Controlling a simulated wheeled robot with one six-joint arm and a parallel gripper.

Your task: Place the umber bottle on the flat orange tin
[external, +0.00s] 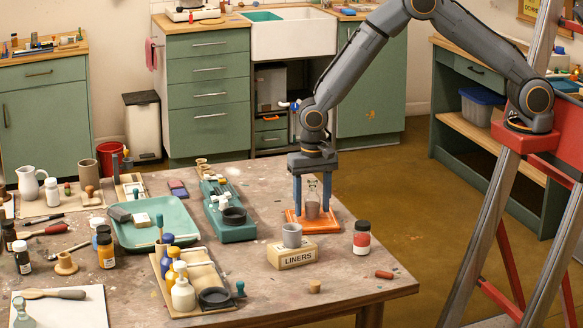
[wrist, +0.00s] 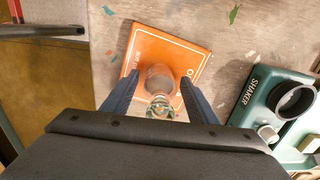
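The umber bottle (external: 312,209), clear glass with brown contents, stands upright on the flat orange tin (external: 330,226), near its middle. In the wrist view the bottle (wrist: 161,106) is seen from above, over the orange tin (wrist: 190,58), whose lettering is partly covered. My gripper (external: 311,204) points down with its two blue fingers on either side of the bottle. A gap shows between each finger and the glass, so the gripper is open around the bottle and not holding it. The fingertips are low, near the tin.
The teal shaker (external: 232,228) stands left of the tin. A LINERS box (external: 292,257) with a grey cup (external: 292,236) on it is in front, and a red-labelled jar (external: 361,239) is to the right. The table's right edge is close by.

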